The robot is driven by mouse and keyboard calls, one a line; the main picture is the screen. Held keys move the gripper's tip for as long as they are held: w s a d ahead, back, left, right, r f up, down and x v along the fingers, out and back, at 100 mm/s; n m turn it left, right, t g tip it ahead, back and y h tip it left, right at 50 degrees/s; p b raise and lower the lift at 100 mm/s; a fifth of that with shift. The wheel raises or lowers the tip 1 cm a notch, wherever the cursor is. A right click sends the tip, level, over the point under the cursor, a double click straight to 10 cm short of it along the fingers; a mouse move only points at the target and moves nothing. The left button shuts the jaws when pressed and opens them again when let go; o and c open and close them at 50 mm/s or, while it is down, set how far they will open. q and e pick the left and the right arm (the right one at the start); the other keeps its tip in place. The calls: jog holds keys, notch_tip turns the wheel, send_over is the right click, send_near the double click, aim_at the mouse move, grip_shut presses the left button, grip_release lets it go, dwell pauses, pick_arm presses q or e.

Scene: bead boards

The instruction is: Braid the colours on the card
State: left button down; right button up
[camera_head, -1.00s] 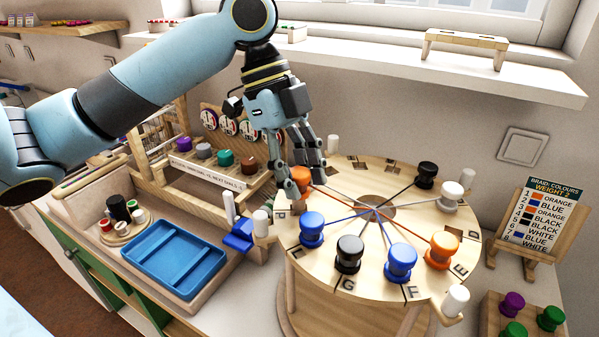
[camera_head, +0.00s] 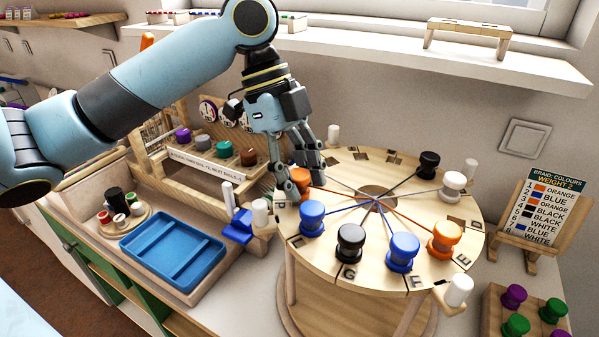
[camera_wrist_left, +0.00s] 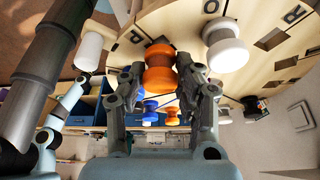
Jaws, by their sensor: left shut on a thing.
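The round wooden braiding disc (camera_head: 330,262) has lettered slots and threads meeting at its centre hole. My left gripper (camera_head: 297,188) is shut on an orange bobbin (camera_head: 302,176) at the disc's left edge; the wrist view shows this orange bobbin (camera_wrist_left: 160,72) between the fingers. Around the rim stand a blue bobbin (camera_head: 312,217), a black one (camera_head: 351,243), another blue (camera_head: 402,251), another orange (camera_head: 444,239), a white one (camera_head: 453,184) and another black (camera_head: 428,164). A white bobbin (camera_wrist_left: 227,48) shows beside the gripper in the wrist view. The colour card (camera_head: 548,206) stands at right. My right gripper is out of view.
A blue tray (camera_head: 172,254) lies left of the disc. Behind it is a rack (camera_head: 205,166) with several coloured bobbins. White pegs, including one at the front (camera_head: 458,290), stand around the disc. A wooden block (camera_head: 492,318) with green and purple bobbins is at front right.

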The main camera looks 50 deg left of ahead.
pick_arm(q)
jog(key=shift+f, duration=0.45)
jog(key=c, duration=0.9)
grip_release()
notch_tip(320, 180, up, 7)
jog(key=p, duration=0.7)
jog(key=shift+r, duration=0.15)
